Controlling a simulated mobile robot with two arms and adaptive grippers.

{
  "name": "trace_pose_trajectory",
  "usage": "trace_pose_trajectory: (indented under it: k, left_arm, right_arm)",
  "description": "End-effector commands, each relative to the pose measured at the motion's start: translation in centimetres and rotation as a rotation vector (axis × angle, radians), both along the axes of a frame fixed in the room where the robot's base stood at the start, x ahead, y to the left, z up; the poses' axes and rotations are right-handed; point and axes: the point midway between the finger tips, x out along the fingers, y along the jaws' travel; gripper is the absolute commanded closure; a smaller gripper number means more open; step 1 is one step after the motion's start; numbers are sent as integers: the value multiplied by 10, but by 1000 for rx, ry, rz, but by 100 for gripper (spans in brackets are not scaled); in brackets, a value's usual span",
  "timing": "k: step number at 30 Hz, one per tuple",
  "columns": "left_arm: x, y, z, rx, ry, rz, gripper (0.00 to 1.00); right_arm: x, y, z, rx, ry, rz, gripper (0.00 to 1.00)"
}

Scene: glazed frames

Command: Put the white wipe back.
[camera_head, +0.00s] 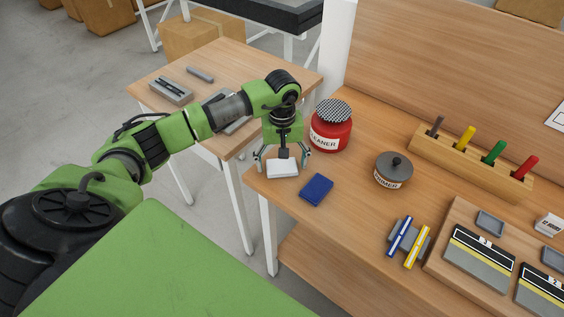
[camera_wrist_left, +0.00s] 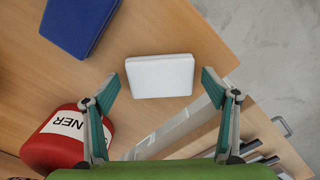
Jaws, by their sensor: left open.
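The white wipe (camera_head: 283,170) is a flat white block at the left front corner of the wooden workbench. It also shows in the left wrist view (camera_wrist_left: 160,78), close to the bench edge. My left gripper (camera_head: 282,160) points down over it, open, with one finger on either side. In the left wrist view both fingers (camera_wrist_left: 162,84) stand apart from the wipe's short sides, with gaps visible. How high the fingertips are above the bench is hard to tell. My right gripper is not in view.
A blue wipe (camera_head: 316,189) lies just right of the white one. A red cleaner jar (camera_head: 331,127) stands behind, close to the gripper. A grey tin (camera_head: 393,170), markers (camera_head: 408,243) and a pen rack (camera_head: 470,160) are further right. A lower side table (camera_head: 222,62) is left.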

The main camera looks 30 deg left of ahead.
Motion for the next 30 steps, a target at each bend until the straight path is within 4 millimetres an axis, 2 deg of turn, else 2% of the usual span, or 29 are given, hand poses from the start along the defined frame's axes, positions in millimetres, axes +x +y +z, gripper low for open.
trace_pose_trajectory:
  k: [3,5,8,15,21,30]
  left_arm:
    - [0,0,4,-1,1,0,22]
    - [1,0,8,0,-4,0,22]
    - [2,1,25,1,-7,-1,22]
    - [2,0,78,0,-6,0,22]
    - [1,0,109,0,-3,0,22]
    - [0,0,123,0,0,1,22]
  right_arm:
    - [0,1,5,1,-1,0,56]
    - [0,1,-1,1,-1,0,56]
    - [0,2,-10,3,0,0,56]
    - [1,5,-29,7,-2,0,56]
    - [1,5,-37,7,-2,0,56]
    - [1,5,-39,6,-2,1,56]
